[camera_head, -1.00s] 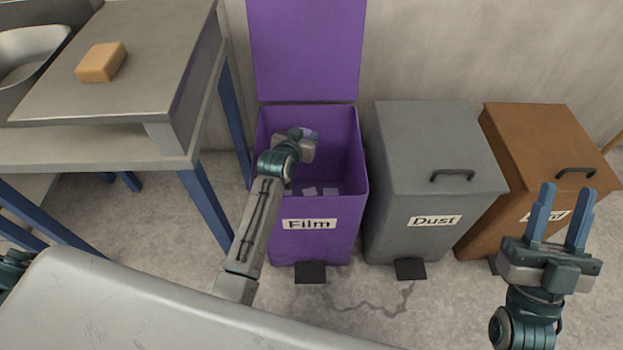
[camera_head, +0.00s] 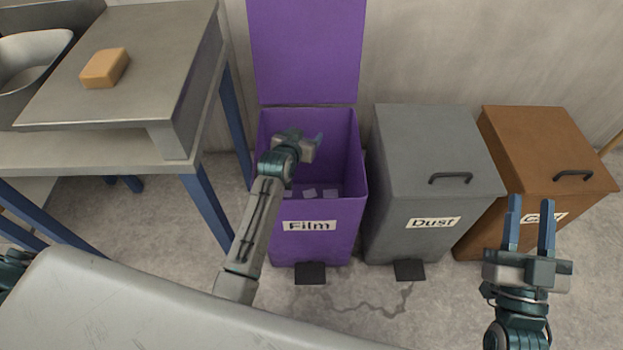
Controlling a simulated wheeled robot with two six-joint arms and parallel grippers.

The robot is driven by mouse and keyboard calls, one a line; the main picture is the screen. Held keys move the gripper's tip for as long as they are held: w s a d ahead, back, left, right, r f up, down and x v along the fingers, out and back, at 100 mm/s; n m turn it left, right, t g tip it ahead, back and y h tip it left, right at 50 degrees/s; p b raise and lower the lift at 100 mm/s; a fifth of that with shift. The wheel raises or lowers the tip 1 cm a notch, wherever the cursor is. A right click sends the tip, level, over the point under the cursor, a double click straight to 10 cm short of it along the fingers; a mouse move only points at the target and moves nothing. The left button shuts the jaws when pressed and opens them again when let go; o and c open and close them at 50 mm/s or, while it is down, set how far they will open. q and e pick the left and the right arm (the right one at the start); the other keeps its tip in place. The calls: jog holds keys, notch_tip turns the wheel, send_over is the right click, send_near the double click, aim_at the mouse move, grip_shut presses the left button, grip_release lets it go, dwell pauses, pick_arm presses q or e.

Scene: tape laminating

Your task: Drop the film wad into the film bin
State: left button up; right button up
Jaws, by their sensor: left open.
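The film bin (camera_head: 343,237) is purple, with its lid (camera_head: 305,50) raised against the wall and a "Film" label on its front. My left gripper (camera_head: 318,141) is over the bin's opening, inside its rim, open, with no wad seen between its fingers. Several small pale pieces (camera_head: 309,193) lie in the bottom of the bin. I cannot tell whether one of them is the film wad. The arm hides part of the bin's inside. My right gripper (camera_head: 531,225) is open and empty, in front of the brown bin.
A grey "Dust" bin (camera_head: 430,150) and a brown bin (camera_head: 540,150) stand closed to the right. A grey table (camera_head: 140,60) with a tan block (camera_head: 105,68) and a metal basin (camera_head: 30,65) stands at the left. The floor before the bins is clear.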

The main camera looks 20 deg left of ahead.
jog(key=s+a+f+m+g+p, duration=0.1)
jog(key=s+f+g+p, duration=0.3)
jog(key=f+g, duration=1)
jog(key=s+d+f+n+g+h+p, duration=0.1)
jog(key=s+d+g+h+p, duration=0.25)
jog(key=s+g+p, duration=0.35)
pick_arm(q)
jog(key=s+d+r+p, duration=0.1)
jog(key=s+d+r, duration=0.1)
jog(key=s, duration=0.5)
jog(key=s+d+r+p, duration=0.1)
jog(key=s+d+r, duration=0.1)
jog(key=s, duration=0.6)
jog(key=shift+s+d, duration=0.15)
jog(key=shift+s, duration=0.05)
pick_arm(e)
notch_tip(320, 180, down, 9)
jog(key=d+y, duration=0.1)
jog(key=shift+d, duration=0.2)
jog(key=shift+f, duration=0.1)
